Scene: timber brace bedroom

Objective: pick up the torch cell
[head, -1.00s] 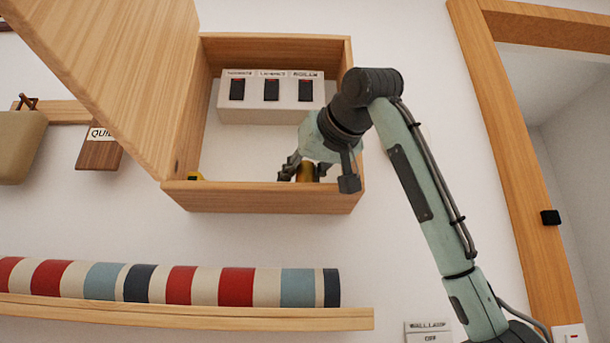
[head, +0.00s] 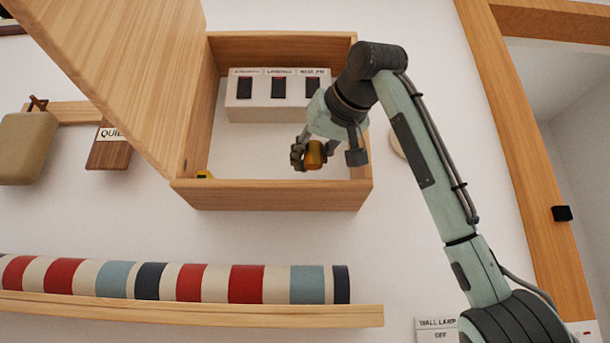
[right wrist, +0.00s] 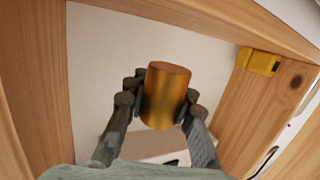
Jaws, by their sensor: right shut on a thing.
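The torch cell, a gold-coloured cylinder (head: 314,155), is between the fingers of my right gripper (head: 312,157). In the right wrist view the cell (right wrist: 166,97) stands between the two dark fingertips of the same gripper (right wrist: 160,104), which is shut on it. In the head view the cell is held inside the opening of the wooden wall box (head: 275,196), a little above its bottom board. The fingers cover part of the cell's sides. My left gripper is not in view.
The box's wooden door (head: 125,70) stands open to the left. A white panel with dark switches (head: 276,110) is inside at the back. A small yellow thing (head: 204,175) sits at the lower left corner. A striped roll (head: 180,282) lies on a shelf (head: 190,311) below.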

